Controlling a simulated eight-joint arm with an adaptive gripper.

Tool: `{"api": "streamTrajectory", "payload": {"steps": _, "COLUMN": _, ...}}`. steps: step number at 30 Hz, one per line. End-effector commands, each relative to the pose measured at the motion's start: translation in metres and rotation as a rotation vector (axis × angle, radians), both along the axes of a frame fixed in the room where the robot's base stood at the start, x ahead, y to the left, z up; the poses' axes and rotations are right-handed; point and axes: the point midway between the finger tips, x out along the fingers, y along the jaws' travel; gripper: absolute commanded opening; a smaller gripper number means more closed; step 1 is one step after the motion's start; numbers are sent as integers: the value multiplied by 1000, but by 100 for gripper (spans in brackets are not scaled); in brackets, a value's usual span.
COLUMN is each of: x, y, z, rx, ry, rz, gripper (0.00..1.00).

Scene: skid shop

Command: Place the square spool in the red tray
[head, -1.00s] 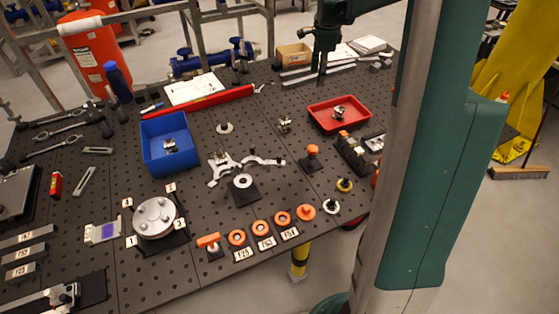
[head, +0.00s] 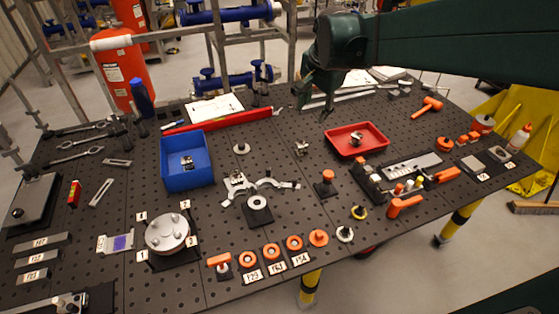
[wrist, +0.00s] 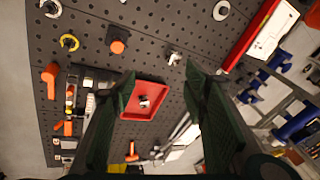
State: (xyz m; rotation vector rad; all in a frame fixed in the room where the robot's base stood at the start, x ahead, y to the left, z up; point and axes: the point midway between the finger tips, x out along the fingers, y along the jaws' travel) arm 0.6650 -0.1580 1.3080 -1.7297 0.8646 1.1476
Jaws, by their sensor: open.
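The red tray (head: 374,150) lies at the right of the pegboard table, with a small silver metal piece (head: 356,139) in it; the tray also shows in the wrist view (wrist: 158,85). Another small silver piece (head: 302,148) stands on the board left of the tray, and in the wrist view (wrist: 174,57) it lies between my fingers' directions. A third silver piece (head: 187,162) is in the blue bin (head: 200,180). I cannot tell for certain which is the square spool. My gripper (head: 318,105) is open and empty, above the board behind the loose piece; its fingers (wrist: 160,82) frame the wrist view.
A silver three-armed bracket (head: 262,186) and an orange-topped block (head: 326,184) stand in front of the loose piece. A holder with tools (head: 380,190) is in front of the tray. A red bar (head: 225,119) lies behind. Bare board surrounds the loose piece.

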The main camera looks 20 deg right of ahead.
Motion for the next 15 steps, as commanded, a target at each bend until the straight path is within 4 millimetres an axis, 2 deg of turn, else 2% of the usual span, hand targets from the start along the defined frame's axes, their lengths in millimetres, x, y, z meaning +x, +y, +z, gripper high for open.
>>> {"api": "streamTrajectory", "payload": {"steps": 6, "x": -38, "y": 34, "z": 3, "rx": -60, "ry": -27, "rz": 173, "gripper": 44}}
{"api": "streamTrajectory", "payload": {"steps": 15, "x": -87, "y": 73, "z": 1, "rx": -152, "ry": -68, "rz": 406, "gripper": 44}}
